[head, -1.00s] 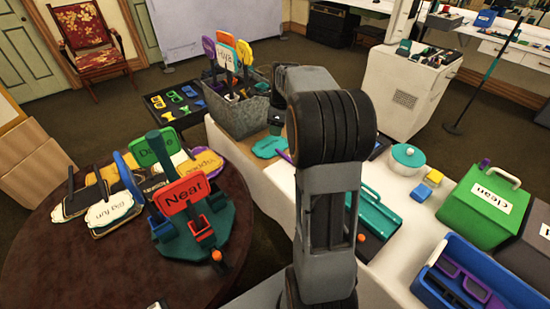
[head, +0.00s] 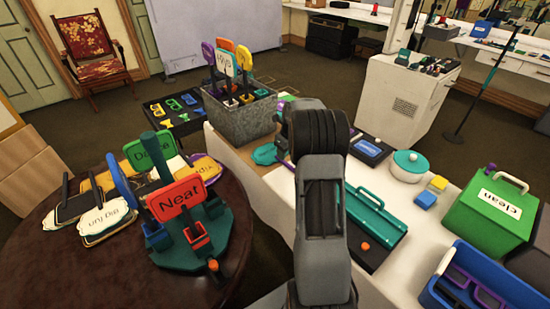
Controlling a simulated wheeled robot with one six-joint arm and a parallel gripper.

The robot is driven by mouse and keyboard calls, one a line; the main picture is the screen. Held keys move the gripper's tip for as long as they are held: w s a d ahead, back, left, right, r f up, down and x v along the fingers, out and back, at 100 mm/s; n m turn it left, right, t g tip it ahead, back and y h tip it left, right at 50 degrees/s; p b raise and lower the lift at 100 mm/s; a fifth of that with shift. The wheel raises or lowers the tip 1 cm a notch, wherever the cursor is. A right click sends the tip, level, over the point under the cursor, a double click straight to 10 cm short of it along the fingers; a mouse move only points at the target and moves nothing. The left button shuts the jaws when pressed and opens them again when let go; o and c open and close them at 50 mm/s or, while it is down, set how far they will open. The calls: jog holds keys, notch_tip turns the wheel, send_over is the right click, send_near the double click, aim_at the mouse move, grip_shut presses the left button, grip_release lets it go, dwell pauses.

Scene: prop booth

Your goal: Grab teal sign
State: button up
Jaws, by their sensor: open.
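A flat teal cloud-shaped piece (head: 265,154) lies at the far left end of the white table, just left of my arm. Its right side is partly hidden by the arm. A pale sign with a teal edge and dark lettering (head: 227,64) stands upright in the grey speckled crate (head: 240,122), among purple, orange and yellow signs. I cannot tell which of the two is the teal sign. My arm rises through the middle of the head view and hides its own end, so my gripper is not seen. Neither piece is visibly held.
A teal toolbox (head: 372,220), white pot (head: 409,166), green "clean" box (head: 490,207) and blue bin (head: 480,285) stand on the white table (head: 400,270).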

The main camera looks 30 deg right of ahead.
aim_at(285, 162)
jog(key=shift+w+f, duration=0.25)
jog(key=shift+f, duration=1.05)
jog(key=shift+w+f, duration=0.25)
jog(key=shift+f, duration=1.05)
jog(key=shift+f, duration=0.1)
grip_shut()
